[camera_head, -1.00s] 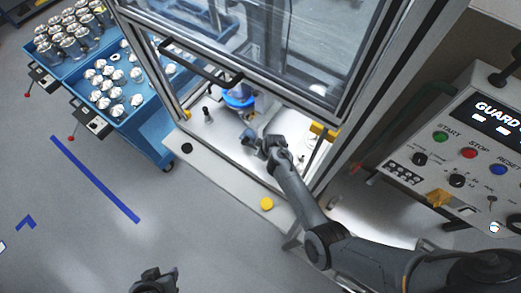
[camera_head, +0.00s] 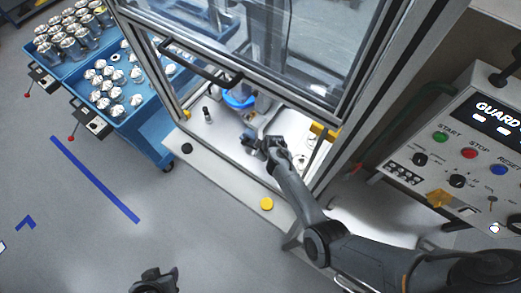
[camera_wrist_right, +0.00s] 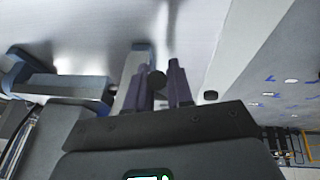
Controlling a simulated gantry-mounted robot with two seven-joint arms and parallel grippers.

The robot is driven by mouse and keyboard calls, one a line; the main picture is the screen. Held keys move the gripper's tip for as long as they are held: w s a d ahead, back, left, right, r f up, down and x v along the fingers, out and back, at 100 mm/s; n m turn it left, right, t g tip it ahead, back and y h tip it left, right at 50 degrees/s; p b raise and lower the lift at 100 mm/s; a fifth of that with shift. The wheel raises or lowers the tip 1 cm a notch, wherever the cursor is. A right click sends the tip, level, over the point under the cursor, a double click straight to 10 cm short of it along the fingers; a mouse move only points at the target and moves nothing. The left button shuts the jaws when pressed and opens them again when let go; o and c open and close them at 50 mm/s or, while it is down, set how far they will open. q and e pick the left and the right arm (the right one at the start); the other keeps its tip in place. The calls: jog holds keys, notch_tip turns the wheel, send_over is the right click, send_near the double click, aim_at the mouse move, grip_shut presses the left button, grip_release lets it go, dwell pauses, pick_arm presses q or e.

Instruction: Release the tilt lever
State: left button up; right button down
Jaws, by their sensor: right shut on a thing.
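My right gripper (camera_head: 255,143) reaches through the open front of the guarded machine, low down in front of a blue round fixture (camera_head: 238,98). In the right wrist view its two fingers (camera_wrist_right: 159,88) stand on either side of a dark round knob (camera_wrist_right: 156,80), which looks like the tilt lever's end. The gripper is shut on it. The lever's shaft is hidden behind the knob and fingers. My left gripper (camera_head: 155,281) is at the bottom edge of the head view, away from the machine; its jaw opening is unclear.
A raised glazed guard with a black handle (camera_head: 200,64) hangs above. A black-topped pin (camera_head: 207,112) stands on the machine bed. A yellow button (camera_head: 266,204) and a black one (camera_head: 187,148) sit on the front ledge. Blue carts (camera_head: 146,122) with metal parts stand left; a control panel (camera_head: 470,153) stands right.

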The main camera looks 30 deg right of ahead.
jog(key=shift+r, duration=0.1)
jog(key=shift+w+a+r+g+h+p, duration=0.1)
jog(key=shift+w+r+g+h+p, duration=0.15)
jog(key=shift+r+g+h+p, duration=0.35)
jog(key=shift+f+y, duration=0.15)
jog(key=shift+y, duration=0.15)
jog(key=c, duration=1.1)
grip_release()
jog(key=b+v, duration=0.1)
jog(key=v, duration=1)
jog(key=shift+f, duration=0.1)
